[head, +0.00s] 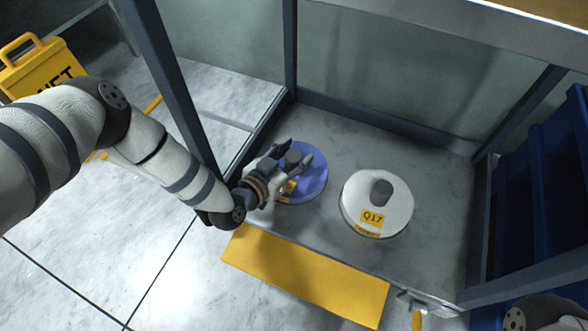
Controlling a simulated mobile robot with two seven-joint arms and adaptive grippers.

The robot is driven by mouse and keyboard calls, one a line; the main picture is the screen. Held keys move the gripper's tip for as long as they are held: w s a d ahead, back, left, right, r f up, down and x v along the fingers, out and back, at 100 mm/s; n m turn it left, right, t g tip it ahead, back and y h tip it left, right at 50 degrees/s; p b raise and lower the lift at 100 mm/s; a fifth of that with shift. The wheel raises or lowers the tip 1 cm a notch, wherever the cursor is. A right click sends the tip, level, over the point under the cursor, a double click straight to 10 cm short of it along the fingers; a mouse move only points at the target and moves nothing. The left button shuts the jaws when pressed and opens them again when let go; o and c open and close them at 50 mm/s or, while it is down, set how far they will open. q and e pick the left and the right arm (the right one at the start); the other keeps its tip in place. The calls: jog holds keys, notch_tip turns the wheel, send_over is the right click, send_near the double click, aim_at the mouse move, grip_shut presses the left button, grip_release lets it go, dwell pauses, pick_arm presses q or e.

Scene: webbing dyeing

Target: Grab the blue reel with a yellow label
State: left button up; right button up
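The blue reel (314,180) lies flat on the grey floor of the framed bay, with a dark knob (293,157) on top. A yellow label (287,187) shows in part at its lower left, mostly covered by my gripper. My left gripper (297,158) reaches over the reel from the left, its fingers spread on either side of the knob. I see no clear grip on it. A white reel (393,205) with a dark knob and a yellow label reading Q17 stands to the right. My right gripper is out of view.
Dark posts (178,85) and glass panels frame the bay. A yellow strip (305,277) runs along its front edge. Blue bins (545,185) stand at the right, and a yellow wet-floor sign (45,70) at the upper left. The tiled floor at lower left is clear.

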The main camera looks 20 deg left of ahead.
pick_arm(q)
grip_shut()
jog(key=shift+r, duration=0.1)
